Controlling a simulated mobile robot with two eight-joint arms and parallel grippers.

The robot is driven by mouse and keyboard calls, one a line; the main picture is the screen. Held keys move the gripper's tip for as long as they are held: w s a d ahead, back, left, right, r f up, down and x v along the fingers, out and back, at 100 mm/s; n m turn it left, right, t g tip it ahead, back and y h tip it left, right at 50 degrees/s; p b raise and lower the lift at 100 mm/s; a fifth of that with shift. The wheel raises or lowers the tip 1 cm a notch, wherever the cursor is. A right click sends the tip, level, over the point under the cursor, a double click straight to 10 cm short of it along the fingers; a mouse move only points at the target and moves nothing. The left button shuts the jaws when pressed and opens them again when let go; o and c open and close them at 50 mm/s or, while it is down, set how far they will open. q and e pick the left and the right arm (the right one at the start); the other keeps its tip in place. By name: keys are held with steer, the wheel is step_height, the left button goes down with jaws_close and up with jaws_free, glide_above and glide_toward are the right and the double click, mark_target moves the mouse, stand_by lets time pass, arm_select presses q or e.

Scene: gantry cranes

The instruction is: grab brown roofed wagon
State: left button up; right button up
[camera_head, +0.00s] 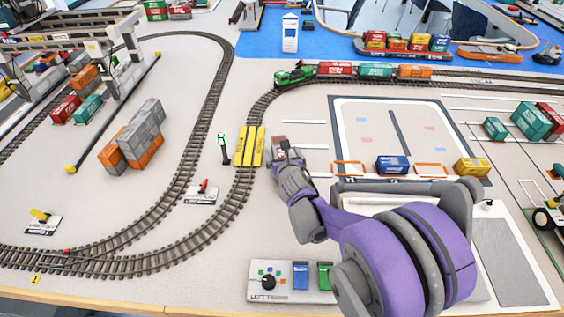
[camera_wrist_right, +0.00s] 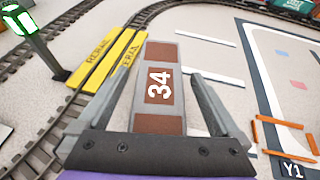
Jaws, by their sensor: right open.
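In the head view only a small brown end of the wagon (camera_head: 278,142) shows beyond my gripper, just right of the yellow crossing plates. My right gripper (camera_wrist_right: 166,90) is open, with one finger on each side of the wagon. Whether the fingers touch it I cannot tell. In the head view my right gripper (camera_head: 286,157) hides most of the wagon. My left gripper is not in view.
Yellow crossing plates (camera_head: 249,147) lie on the curved track left of the wagon. A green signal post (camera_head: 224,148) stands farther left. A green locomotive (camera_head: 295,75) with wagons is on the track behind. A blue container (camera_head: 392,165) stands at the right.

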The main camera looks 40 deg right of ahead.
jaws_close()
stand_by(0.3)
